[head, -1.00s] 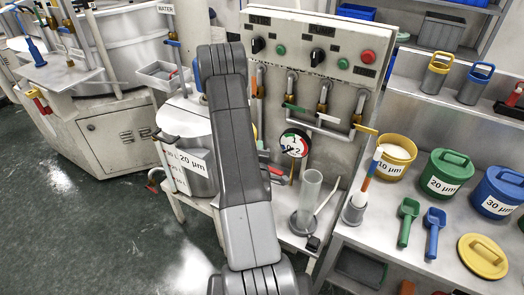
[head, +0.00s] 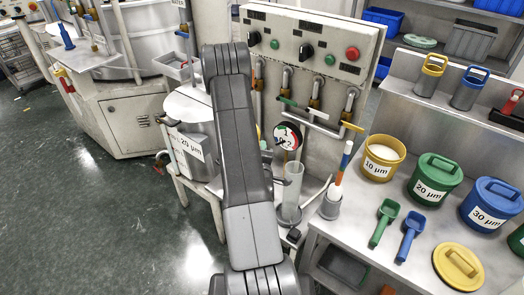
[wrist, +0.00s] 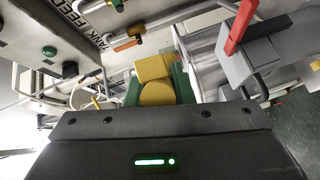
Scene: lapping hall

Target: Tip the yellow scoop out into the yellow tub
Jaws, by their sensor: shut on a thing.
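The yellow tub (head: 370,170), labelled 10 µm, stands without its lid on the right-hand bench, and pale powder shows inside it. Its yellow lid (head: 447,272) lies flat at the bench's front. My gripper (wrist: 157,92) is shut on the yellow scoop (wrist: 154,68), which shows between green-sided fingers in the wrist view. In the head view my own arm hides the gripper and scoop. I cannot see whether the scoop holds powder. The tub does not show clearly in the wrist view.
A green tub (head: 434,178) and a blue tub (head: 491,205), both lidded, stand right of the yellow one. Green (head: 384,222) and blue (head: 410,234) scoops lie in front. A clear cylinder (head: 292,190) and a grey brush holder (head: 330,206) stand to the left. A valve panel (head: 310,50) rises behind.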

